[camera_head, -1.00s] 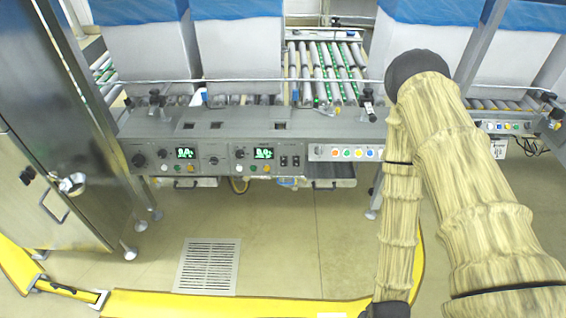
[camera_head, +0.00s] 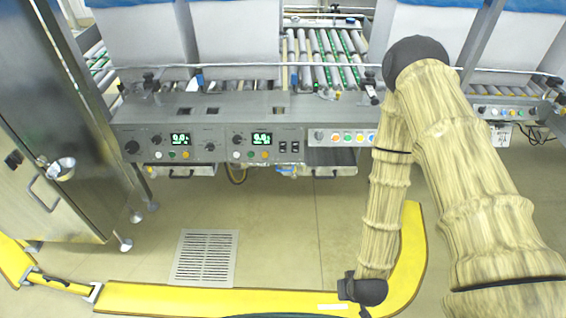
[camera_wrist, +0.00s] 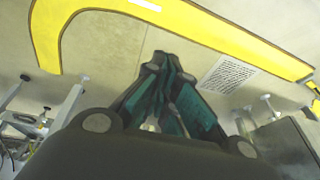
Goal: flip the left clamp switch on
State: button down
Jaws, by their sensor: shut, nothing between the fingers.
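A grey machine console (camera_head: 212,112) runs across the middle of the head view. Two small dark rocker switches (camera_head: 289,147) sit side by side on its front face, right of the second green display. Their labels and positions are too small to read, so I cannot tell if the left one is on. My gripper (camera_wrist: 168,62) shows in the wrist view with teal-padded fingers together and nothing between them. It is over the floor, apart from the console. In the head view my arm hangs at the right, with the gripper itself not clearly seen.
Coloured push buttons (camera_head: 347,137) sit right of the switches, and knobs and displays (camera_head: 180,139) to the left. A yellow floor barrier (camera_head: 200,298) curves along the front, with a floor grate (camera_head: 205,257) behind it. A steel cabinet (camera_head: 55,130) stands left. Open floor lies below the console.

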jog(key=w+a+f+t+b, duration=0.25)
jog(key=w+b, duration=0.25)
jog(key=w, duration=0.3)
jog(key=w+a+f+n+t+y+b, duration=0.1)
jog(key=w+a+t+b, duration=0.3)
jog(key=w, duration=0.4)
jog(key=w+a+f+t+b, duration=0.2)
jog(key=w+a+b, duration=0.25)
jog(key=w, duration=0.35)
jog(key=w+a+r+t+h+b, duration=0.1)
jog(key=w+a+r+t+b, duration=0.2)
jog(key=w+b, duration=0.5)
jog(key=w+a+r+m+t+b, duration=0.1)
jog(key=w+a+r+t+b, duration=0.3)
jog(key=w+t+b, duration=0.3)
jog(key=shift+w+a+r+h+b, duration=0.15)
jog(key=shift+w+r+h+b, duration=0.45)
jog(key=shift+b, duration=1.5)
jog(key=shift+w+r, duration=0.1)
jog(key=shift+w, duration=0.15)
